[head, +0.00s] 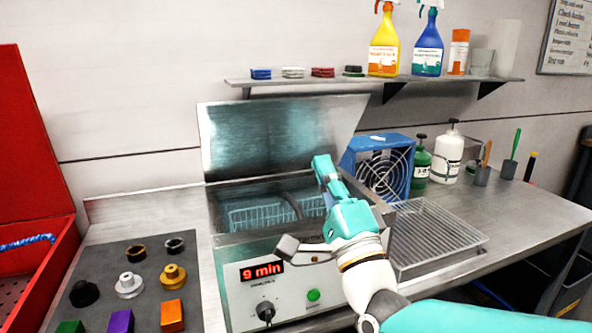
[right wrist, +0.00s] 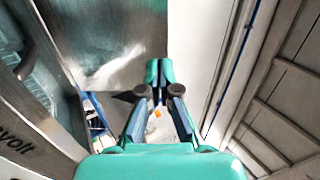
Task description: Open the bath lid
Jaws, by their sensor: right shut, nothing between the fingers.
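The bath (head: 225,240) is a steel box with a red "9 min" display on its front. Its lid (head: 285,135) stands raised at the back, leaning slightly backward, and the bath's top is open. A pale blue wire basket (head: 255,217) shows inside. My right gripper (head: 322,165) is shut and empty, near the lower right part of the lid in the head view. In the right wrist view its fingertips (right wrist: 159,77) are together, with a shiny steel panel beside them on the left. I cannot tell whether they touch the lid. My left gripper is not in view.
A blue fan box (head: 378,165) and a wire rack (head: 435,235) stand right of the bath. A shelf (head: 440,79) with spray bottles runs above. A dark mat (head: 130,280) with several small parts and a red case (head: 40,260) lie left. My right arm covers part of the bath's front.

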